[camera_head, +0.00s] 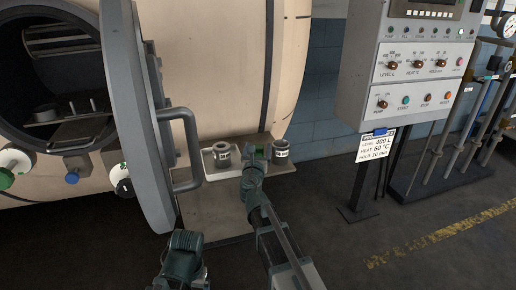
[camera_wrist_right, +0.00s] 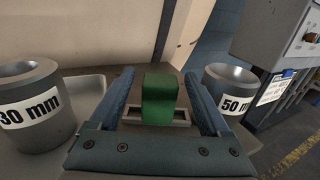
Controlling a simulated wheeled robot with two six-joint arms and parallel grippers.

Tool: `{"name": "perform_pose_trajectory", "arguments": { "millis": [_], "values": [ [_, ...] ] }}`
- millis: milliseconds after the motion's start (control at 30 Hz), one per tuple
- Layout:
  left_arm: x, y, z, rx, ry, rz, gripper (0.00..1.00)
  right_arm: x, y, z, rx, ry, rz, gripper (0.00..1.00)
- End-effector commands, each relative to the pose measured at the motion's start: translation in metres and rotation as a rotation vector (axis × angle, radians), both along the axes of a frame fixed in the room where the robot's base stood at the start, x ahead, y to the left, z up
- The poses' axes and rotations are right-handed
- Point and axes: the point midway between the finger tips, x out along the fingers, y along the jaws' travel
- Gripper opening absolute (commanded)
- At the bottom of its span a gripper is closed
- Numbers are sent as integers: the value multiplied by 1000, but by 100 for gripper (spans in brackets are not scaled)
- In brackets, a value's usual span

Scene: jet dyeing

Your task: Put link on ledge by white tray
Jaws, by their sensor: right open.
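The link is probably the green block with a pale rectangular frame (camera_wrist_right: 160,100), seen in the right wrist view. It also shows as a small green patch (camera_head: 259,153) in the head view. My right gripper (camera_wrist_right: 161,98) is open, its blue-grey fingers on either side of the green block with a gap on each side. The gripper also shows in the head view (camera_head: 254,161), over the ledge (camera_head: 237,180). The white tray (camera_head: 207,174) lies on the ledge just left of the gripper. My left gripper is not in view; only part of my left arm shows at the bottom.
A grey 50 mm cup (camera_wrist_right: 230,88) stands close on the right. The open vessel door with its handle (camera_head: 188,145) is left of the tray. A control panel (camera_head: 410,75) stands at right.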

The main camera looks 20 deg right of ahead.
Motion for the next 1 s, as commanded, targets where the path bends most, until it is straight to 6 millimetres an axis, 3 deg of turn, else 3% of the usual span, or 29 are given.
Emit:
{"name": "perform_pose_trajectory", "arguments": {
  "millis": [200, 500, 700, 1000],
  "values": [
    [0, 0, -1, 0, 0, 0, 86, -49, 17, -1, 0, 0, 3, 81],
    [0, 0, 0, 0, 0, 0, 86, -94, 34, -1, 0, 0, 1, 81],
    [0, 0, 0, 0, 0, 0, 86, -105, 39, -1, 0, 0, 0, 81],
    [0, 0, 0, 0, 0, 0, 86, -106, 39, -1, 0, 0, 0, 81]
  ]
}}
